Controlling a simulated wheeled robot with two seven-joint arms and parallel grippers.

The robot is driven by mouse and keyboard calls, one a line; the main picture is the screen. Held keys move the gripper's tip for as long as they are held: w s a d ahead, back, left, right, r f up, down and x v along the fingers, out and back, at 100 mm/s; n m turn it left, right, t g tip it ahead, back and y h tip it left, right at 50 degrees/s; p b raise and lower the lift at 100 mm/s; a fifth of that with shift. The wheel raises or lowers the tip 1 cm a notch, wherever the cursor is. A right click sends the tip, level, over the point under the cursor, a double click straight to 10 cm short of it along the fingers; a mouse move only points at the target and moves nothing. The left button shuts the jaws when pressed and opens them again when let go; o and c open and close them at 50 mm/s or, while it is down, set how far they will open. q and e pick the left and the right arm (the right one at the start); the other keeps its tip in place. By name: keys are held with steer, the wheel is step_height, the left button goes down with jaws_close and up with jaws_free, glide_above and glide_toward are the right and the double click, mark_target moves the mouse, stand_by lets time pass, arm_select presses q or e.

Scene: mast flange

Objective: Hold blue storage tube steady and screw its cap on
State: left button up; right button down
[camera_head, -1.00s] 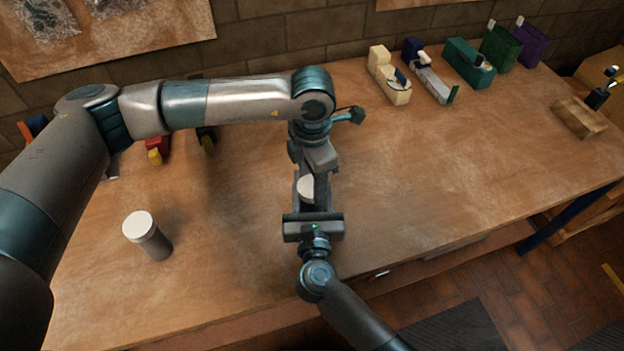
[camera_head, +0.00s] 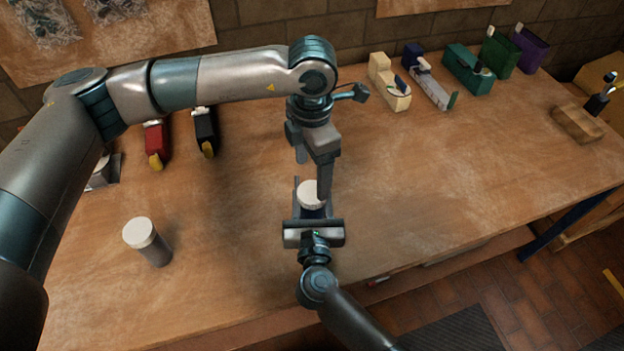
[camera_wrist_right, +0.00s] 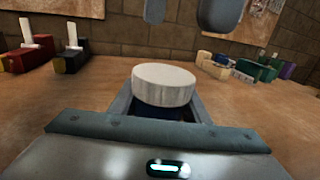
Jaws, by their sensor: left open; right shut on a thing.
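The blue storage tube (camera_head: 316,212) stands near the front of the workbench, its dark blue body mostly hidden by my right gripper. Its white cap (camera_head: 309,193) sits on top; in the right wrist view the cap (camera_wrist_right: 165,84) looks level above the dark blue body (camera_wrist_right: 160,113). My right gripper (camera_head: 312,206) is shut on the tube from the front, its fingers on either side of it. My left gripper (camera_head: 313,178) is open and empty, pointing down above and behind the cap; its fingertips show at the top of the right wrist view (camera_wrist_right: 189,14).
A grey tube with a white cap (camera_head: 140,233) stands at the left on the workbench (camera_head: 440,190). Red (camera_head: 156,144) and black (camera_head: 205,132) objects lie behind it. Several coloured holders (camera_head: 468,71) stand along the back right.

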arm_select(q)
step_height(320, 180, up, 6)
steer(key=shift+f, duration=0.15)
stand_by(0.3)
arm_select(e)
steer(key=c, duration=0.9)
jaws_free()
steer(key=shift+s, duration=0.1)
steer(key=shift+s+f, duration=0.1)
steer(key=shift+s, duration=0.45)
arm_select(q)
step_height(320, 180, down, 5)
steer(key=b, duration=0.5)
steer(key=shift+f, duration=0.25)
arm_select(e)
steer(key=s, duration=1.6)
steer(key=shift+d, duration=0.3)
